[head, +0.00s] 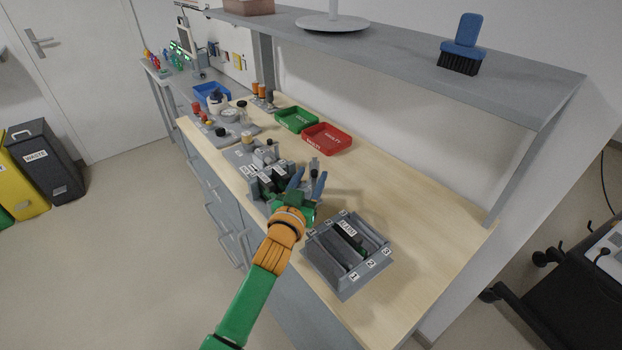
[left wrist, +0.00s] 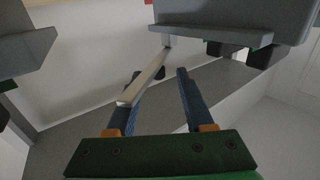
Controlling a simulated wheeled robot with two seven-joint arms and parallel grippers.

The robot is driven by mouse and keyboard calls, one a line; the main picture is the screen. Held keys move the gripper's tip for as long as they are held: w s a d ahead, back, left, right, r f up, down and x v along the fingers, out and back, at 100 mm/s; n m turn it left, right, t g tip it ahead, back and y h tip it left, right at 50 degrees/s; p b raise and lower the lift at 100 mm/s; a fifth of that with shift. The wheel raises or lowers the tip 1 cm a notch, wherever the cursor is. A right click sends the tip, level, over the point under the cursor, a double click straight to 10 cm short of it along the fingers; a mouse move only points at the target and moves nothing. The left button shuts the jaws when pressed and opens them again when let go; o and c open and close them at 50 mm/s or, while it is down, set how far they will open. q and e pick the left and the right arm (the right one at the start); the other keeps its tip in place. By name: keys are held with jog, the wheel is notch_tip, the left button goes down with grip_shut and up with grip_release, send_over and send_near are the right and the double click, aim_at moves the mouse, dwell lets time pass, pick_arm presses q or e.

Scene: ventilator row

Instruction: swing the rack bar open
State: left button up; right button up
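My left gripper (head: 308,181) is over the near part of the wooden worktop, beside a grey rack (head: 262,184) with dark modules in it. Its two blue fingers stand apart. In the left wrist view the gripper (left wrist: 158,72) is open, and a pale bar (left wrist: 146,80) runs between the fingers, close along the left one. I cannot tell whether the bar touches that finger. The fingers are not closed on it. In the head view the bar is hidden or too small to make out behind my gripper. My right gripper is not in view.
A grey numbered tray (head: 372,273) with dark slots stands right of my gripper. Red (head: 327,139) and green (head: 295,120) trays lie behind. A shelf (head: 400,45) with a blue brush (head: 464,43) overhangs the back. The worktop's right part is clear.

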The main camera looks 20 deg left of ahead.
pick_arm(q)
jog(key=s, duration=0.7)
jog(key=shift+a, duration=0.2)
